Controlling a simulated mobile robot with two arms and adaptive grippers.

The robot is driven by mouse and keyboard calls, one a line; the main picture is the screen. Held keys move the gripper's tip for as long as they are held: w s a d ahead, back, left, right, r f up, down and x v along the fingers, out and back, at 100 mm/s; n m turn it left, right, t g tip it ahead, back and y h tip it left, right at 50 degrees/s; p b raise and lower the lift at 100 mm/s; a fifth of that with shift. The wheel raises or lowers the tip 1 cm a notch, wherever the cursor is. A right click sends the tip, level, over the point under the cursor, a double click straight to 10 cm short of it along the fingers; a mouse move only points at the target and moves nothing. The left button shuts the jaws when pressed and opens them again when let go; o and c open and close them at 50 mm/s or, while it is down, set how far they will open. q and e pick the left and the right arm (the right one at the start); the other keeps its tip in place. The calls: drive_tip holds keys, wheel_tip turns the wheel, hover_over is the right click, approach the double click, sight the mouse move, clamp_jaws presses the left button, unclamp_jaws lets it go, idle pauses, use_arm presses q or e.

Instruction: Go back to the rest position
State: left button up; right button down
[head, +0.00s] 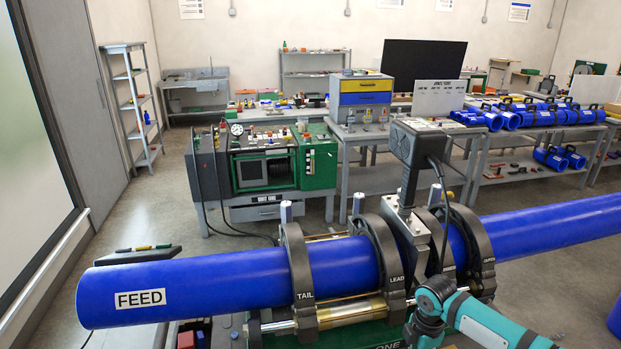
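A teal and dark grey arm section of mine (470,313) comes in at the lower right, in front of the clamp machine. Its joint bends downward near the frame's bottom edge, and no gripper fingers show on it. My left arm and gripper are not in view. A long blue pipe marked FEED (215,282) lies in the dark ring clamps, among them the TAIL clamp (300,275) and the LEAD clamp (385,262). A grey tool with a boxy head and a cable (408,165) stands upright over the clamps. A second blue pipe (550,235) runs to the right edge.
A green and grey machine unit (315,165) stands behind the pipe. Benches with several blue fittings (540,113) are at the back right. A shelf rack (135,100) stands at the left wall. Open floor (160,215) lies to the left. Another blue pipe end (615,318) shows at the right edge.

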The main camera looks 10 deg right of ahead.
drive_tip(key=s+a+f+m+t+y, duration=0.1)
drive_tip(key=s+a+m, duration=0.1)
drive_tip(key=s+a, duration=0.6)
drive_tip(key=s+a+f+m+y, duration=0.1)
drive_tip(key=s+a+f+m, duration=0.15)
drive_tip(key=s+a, duration=0.55)
drive_tip(key=s+d+r+m+t+h, duration=0.25)
drive_tip(key=s+d+r+m, duration=0.35)
drive_tip(key=s+m, duration=0.55)
wheel_tip(320, 180, down, 30)
drive_tip(key=a+g+b, duration=0.1)
drive_tip(key=b, duration=0.5)
drive_tip(key=s+d+f+b, duration=0.1)
drive_tip(key=s+f+b, duration=0.1)
drive_tip(key=s+f, duration=0.6)
drive_tip(key=s+d+f+g+b, duration=0.1)
drive_tip(key=s+d+f+b, duration=0.1)
drive_tip(key=s+f, duration=0.6)
wheel_tip(320, 180, down, 7)
drive_tip(key=shift+s+b, duration=0.2)
drive_tip(key=shift+b, duration=0.55)
